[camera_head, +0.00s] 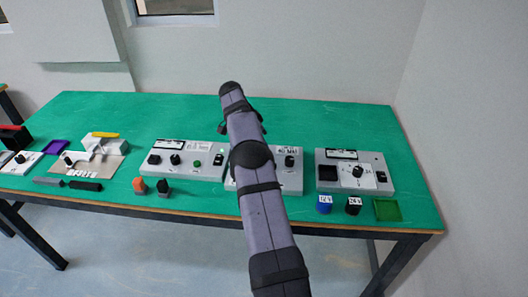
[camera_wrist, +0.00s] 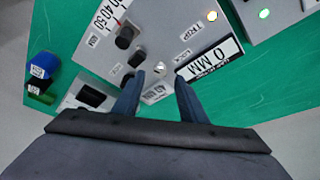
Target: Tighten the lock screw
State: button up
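The control box under my gripper fills the wrist view; its grey panel (camera_wrist: 205,50) has a "0 MM" display (camera_wrist: 210,60), a "LOCK" label and a "TRIP" label. A small silvery part (camera_wrist: 159,68), apparently the lock screw, sits beside the "LOCK" label. My gripper (camera_wrist: 160,76) is open above the panel, with one dark blue finger on each side of this part in the picture. I cannot tell whether the fingers touch anything. In the head view the box (camera_head: 290,182) is partly hidden behind my arm, which also hides the gripper.
A black knob (camera_wrist: 125,38) with a scale stands near the fingers. Blue (camera_head: 324,204) and black (camera_head: 353,205) blocks and a green tray (camera_head: 387,210) lie at the front right of the green table (camera_head: 325,115). Other boxes stand left (camera_head: 186,160) and right (camera_head: 355,171).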

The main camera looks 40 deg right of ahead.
jog(key=shift+v, duration=1.4)
